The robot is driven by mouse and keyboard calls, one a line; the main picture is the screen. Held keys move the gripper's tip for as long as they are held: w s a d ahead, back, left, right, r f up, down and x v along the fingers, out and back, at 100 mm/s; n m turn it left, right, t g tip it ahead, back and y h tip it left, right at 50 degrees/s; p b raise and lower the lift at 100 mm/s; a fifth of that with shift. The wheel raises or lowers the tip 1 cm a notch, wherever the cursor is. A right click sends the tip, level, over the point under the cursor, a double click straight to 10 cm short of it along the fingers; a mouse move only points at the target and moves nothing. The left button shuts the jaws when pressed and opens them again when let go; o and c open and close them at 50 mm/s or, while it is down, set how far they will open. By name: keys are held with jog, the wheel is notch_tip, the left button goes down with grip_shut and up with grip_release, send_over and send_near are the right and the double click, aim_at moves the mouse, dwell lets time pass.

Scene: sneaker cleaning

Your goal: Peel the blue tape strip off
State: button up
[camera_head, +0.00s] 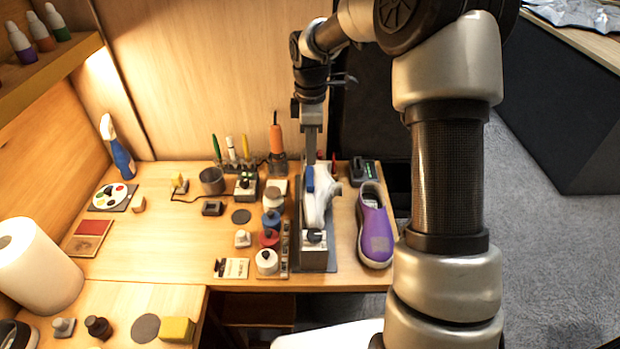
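A white sneaker (321,199) sits on a dark stand (319,258) at the right part of the workbench. A blue tape strip (309,179) shows on the sneaker's upper left side. My gripper (310,158) points down from above, its narrow grey fingers ending just over or behind the top of the strip. From this angle I cannot tell whether the fingers touch the strip, or whether they are open or shut. The sneaker's far side is partly hidden.
A purple shoe (375,232) stands right of the stand. Bottles (267,261) in a rack stand close on its left. An orange-handled tool (276,140) stands upright behind. A spray bottle (118,150) and paper roll (36,268) are far left. The bench's middle left is mostly clear.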

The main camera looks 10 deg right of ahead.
send_near(310, 181)
jog(key=s+f, duration=0.1)
jog(key=f, duration=0.1)
jog(key=s+f, duration=0.1)
jog(key=f, duration=0.1)
jog(key=s+f, duration=0.2)
jog(key=shift+s+a, duration=0.1)
jog(key=shift+a, duration=0.25)
jog(key=shift+c, duration=0.2)
grip_shut()
jog(key=shift+d+r+p, duration=0.2)
jog(key=shift+r+p, duration=0.5)
jog(key=shift+r, duration=0.35)
jog(key=shift+d+r+p, duration=0.15)
jog(key=shift+r+p, duration=0.5)
jog(key=shift+r, duration=0.35)
notch_tip(310, 181, up, 4)
jog(key=p, duration=0.2)
jog(key=shift+p, duration=0.4)
